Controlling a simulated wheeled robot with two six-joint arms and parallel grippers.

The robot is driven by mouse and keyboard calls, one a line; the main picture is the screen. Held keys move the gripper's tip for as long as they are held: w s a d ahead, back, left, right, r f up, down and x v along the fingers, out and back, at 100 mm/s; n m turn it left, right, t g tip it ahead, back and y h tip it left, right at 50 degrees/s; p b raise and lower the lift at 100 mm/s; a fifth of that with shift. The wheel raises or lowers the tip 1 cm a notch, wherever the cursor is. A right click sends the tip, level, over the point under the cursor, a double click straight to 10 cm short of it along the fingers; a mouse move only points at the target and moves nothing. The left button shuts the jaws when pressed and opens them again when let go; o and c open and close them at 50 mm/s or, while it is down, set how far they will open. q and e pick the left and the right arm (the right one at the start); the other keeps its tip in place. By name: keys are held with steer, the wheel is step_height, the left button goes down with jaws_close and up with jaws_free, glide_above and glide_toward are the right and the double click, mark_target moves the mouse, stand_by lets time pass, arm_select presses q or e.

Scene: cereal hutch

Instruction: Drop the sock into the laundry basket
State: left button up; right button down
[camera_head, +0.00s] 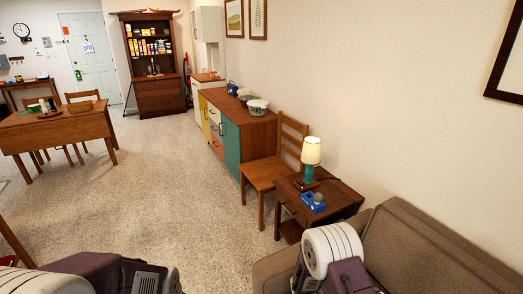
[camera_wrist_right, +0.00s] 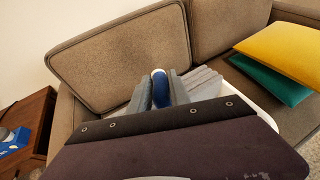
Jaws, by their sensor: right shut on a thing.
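In the right wrist view, my right gripper (camera_wrist_right: 161,90) is shut on a small blue thing with a pale top, which I take to be the sock (camera_wrist_right: 160,88). It is held between the two grey fingers, in front of the brown sofa. Most of it is hidden by the fingers and the dark wrist plate. A white curved edge shows behind the gripper; I cannot tell if it belongs to a basket. I cannot make out the laundry basket in the head view. My left gripper is not in view; only left arm links show.
The sofa (camera_head: 434,246) stands at the lower right. Beside it a side table (camera_head: 345,197) bears a lamp (camera_head: 311,152) and a blue tray (camera_head: 311,206). A wooden chair (camera_head: 265,172) and a sideboard (camera_head: 258,131) line the wall. Yellow and green cushions (camera_wrist_right: 283,62) lie on the sofa. The carpet (camera_head: 170,190) is open.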

steer(key=shift+s+d, duration=0.25)
steer(key=shift+s, duration=0.1)
steer(key=shift+w+f+b, duration=0.15)
steer(key=shift+f+b, duration=0.25)
steer(key=shift+f, duration=0.1)
step_height(320, 180, down, 5)
steer(key=b, duration=0.4)
steer(key=c, duration=1.1)
jaws_free()
steer(key=shift+c, duration=0.2)
